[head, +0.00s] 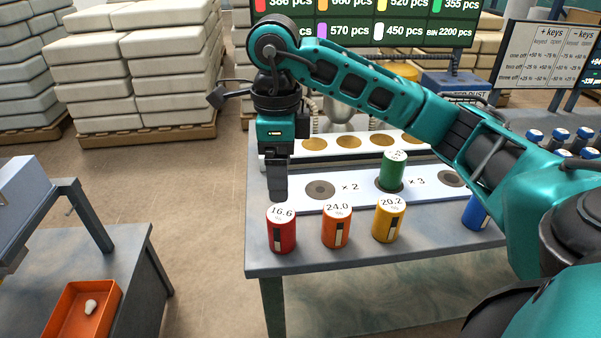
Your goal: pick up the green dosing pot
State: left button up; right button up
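The green dosing pot (393,171) stands upright on a dark round spot of the white board, between the "x 2" and "x 3" marks. The number on its white top is too small to read surely. My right gripper (278,192) points down at the left end of the board, behind the red pot and well left of the green pot. I see its fingers edge-on as one dark block, so their opening does not show. Nothing shows held in it. My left gripper is not in view.
Red (281,232), orange (336,230) and yellow (387,222) pots stand along the front of the table (360,258). A blue pot (475,213) is partly hidden by my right arm. An orange tray (75,318) with a small white piece is at lower left.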

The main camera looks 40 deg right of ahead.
aim_at(393, 162)
jog(key=l, duration=1.45)
jog(key=k, duration=0.05)
